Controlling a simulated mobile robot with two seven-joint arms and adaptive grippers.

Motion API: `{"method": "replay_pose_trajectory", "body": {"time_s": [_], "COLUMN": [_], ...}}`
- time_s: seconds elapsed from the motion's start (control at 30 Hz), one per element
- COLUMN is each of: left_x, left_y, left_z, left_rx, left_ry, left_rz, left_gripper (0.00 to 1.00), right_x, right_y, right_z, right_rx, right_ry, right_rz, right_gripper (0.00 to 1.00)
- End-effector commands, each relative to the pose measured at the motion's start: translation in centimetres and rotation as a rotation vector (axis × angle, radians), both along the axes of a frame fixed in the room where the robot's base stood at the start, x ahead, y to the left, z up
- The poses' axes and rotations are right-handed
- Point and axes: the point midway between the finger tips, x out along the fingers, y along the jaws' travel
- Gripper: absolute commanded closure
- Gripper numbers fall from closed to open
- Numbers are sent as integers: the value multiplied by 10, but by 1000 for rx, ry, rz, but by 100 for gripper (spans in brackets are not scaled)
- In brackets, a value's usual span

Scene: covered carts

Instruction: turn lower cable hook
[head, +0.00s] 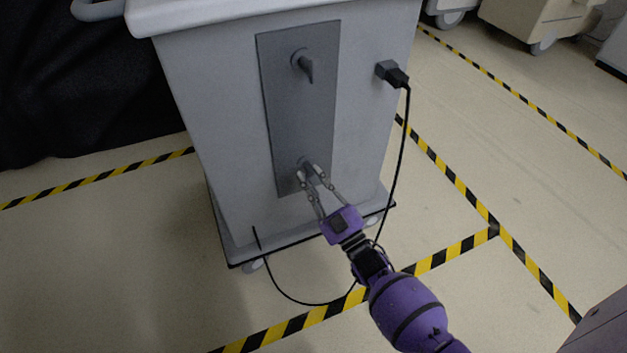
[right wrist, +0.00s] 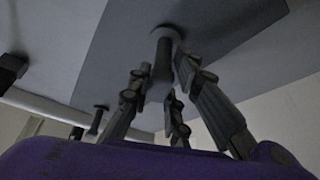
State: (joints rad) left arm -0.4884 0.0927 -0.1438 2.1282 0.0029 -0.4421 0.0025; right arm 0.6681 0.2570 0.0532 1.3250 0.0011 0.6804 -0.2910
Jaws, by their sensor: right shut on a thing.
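The grey cart (head: 215,120) has a dark grey panel (head: 300,115) on its side. The upper cable hook (head: 304,65) sits near the panel's top, with its tip pointing down. The lower cable hook (head: 306,163) is near the panel's bottom and is partly hidden by my right gripper (head: 312,178). In the right wrist view the lower hook (right wrist: 164,52) stands out from the panel between the fingers of my right gripper (right wrist: 160,92), which is shut on it. Its exact angle is hard to tell there. My left gripper is not in view.
A black plug (head: 393,73) sits in the cart's side at the right. Its cable (head: 402,140) hangs down and loops over the floor beneath my right arm. Yellow-black tape (head: 455,190) marks the open floor. Other carts (head: 535,20) stand at the back right.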

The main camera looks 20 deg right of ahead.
Motion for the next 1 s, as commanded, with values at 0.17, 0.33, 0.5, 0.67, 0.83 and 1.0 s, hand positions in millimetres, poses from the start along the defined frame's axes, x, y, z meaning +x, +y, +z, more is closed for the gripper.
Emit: {"method": "replay_pose_trajectory", "body": {"time_s": [0.17, 0.33, 0.5, 0.67, 0.83, 1.0], "left_x": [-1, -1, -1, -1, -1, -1], "left_y": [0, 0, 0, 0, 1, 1], "left_z": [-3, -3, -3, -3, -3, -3], "left_rx": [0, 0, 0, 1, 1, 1], "left_ry": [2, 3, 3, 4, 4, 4], "left_rz": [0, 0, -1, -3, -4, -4], "left_gripper": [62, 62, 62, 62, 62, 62], "right_x": [0, 0, 0, 0, 0, 0], "right_y": [-1, -1, -2, -3, -3, -3], "right_z": [-1, 0, 0, 0, 0, 0], "right_rx": [160, 285, 378, 434, 462, 470], "right_ry": [7, 12, 15, 17, 18, 18], "right_rz": [-1, 0, -1, -1, -1, 0], "right_gripper": [100, 100, 100, 100, 100, 100]}}
